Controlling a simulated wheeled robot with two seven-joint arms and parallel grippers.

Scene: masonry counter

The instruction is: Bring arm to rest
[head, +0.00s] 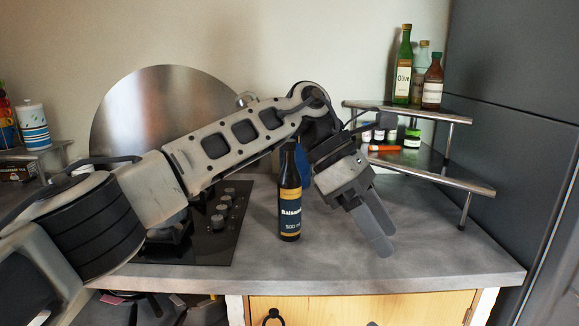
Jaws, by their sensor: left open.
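My left arm (232,140) reaches in from the left across the counter, bent at the elbow or wrist joint near the middle. My left gripper (384,250) points down and to the right over the counter, its two fingers seen nearly side by side. It is open with nothing visible between the fingers. A dark balsamic bottle (290,208) stands upright on the counter just left of the gripper, apart from the fingers. My right gripper is not in view.
The grey counter (440,245) is clear right of the gripper. A metal corner shelf (435,113) holds bottles, with small jars on a lower level. A black hob (215,240) with knobs lies left of the bottle, and a round metal panel (130,95) leans behind. A tall dark cabinet (520,70) stands right.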

